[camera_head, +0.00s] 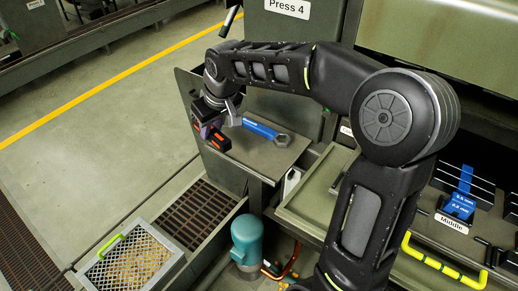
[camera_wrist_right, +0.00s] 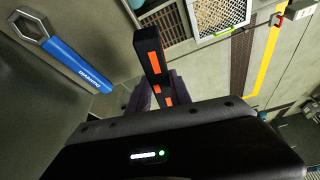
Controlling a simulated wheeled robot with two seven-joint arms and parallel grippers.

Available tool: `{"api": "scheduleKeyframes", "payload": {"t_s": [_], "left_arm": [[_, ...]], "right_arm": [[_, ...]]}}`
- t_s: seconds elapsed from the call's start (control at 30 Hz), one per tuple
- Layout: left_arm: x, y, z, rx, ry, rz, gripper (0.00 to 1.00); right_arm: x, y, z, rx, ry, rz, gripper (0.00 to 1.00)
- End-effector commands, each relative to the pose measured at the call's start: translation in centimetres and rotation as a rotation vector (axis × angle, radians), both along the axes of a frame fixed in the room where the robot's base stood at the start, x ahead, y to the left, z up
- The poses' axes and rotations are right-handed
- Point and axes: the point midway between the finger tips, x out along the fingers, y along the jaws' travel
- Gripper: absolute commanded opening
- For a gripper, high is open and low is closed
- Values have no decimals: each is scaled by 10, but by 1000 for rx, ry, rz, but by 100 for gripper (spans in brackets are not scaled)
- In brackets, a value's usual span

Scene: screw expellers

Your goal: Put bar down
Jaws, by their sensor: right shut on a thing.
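My right gripper (camera_head: 205,128) is shut on a black bar with orange bands (camera_head: 219,139), held near the left end of a small grey metal shelf (camera_head: 255,156). In the right wrist view the bar (camera_wrist_right: 150,50) sticks out between the purple fingers (camera_wrist_right: 158,92). The gripper body hides part of it. I cannot tell whether the bar touches the shelf. My left gripper is not in view.
A blue-handled wrench (camera_head: 262,128) lies on the shelf, right of the bar. A mesh-covered box (camera_head: 130,258) with a green handle and a dark grate (camera_head: 198,212) are below. A teal motor (camera_head: 247,240) stands under the shelf. The front of the shelf looks clear.

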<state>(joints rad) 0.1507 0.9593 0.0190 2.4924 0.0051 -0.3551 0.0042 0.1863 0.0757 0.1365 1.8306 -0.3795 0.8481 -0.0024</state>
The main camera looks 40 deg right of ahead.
Motion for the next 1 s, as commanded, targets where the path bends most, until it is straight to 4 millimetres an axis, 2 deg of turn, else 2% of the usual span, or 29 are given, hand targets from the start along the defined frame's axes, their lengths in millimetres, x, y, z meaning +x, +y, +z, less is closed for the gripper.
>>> {"api": "scheduleKeyframes", "payload": {"t_s": [0.03,0.1,0.2,0.3,0.47,0.73,0.87,1.0], "left_arm": [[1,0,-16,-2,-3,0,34],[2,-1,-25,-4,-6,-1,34],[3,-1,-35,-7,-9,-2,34],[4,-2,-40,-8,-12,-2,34],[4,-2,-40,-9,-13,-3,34],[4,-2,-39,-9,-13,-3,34],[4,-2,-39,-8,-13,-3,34],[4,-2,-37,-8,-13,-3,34]], "right_arm": [[-8,-22,0,-1,-9,9,0],[-22,-43,10,-1,-9,53,0],[-41,-64,24,-1,-7,123,0],[-54,-74,36,-2,-5,180,0],[-60,-77,44,-1,-2,217,0],[-60,-77,41,-1,-1,216,0],[-60,-77,26,1,1,216,0],[-60,-77,1,2,3,215,0]]}}
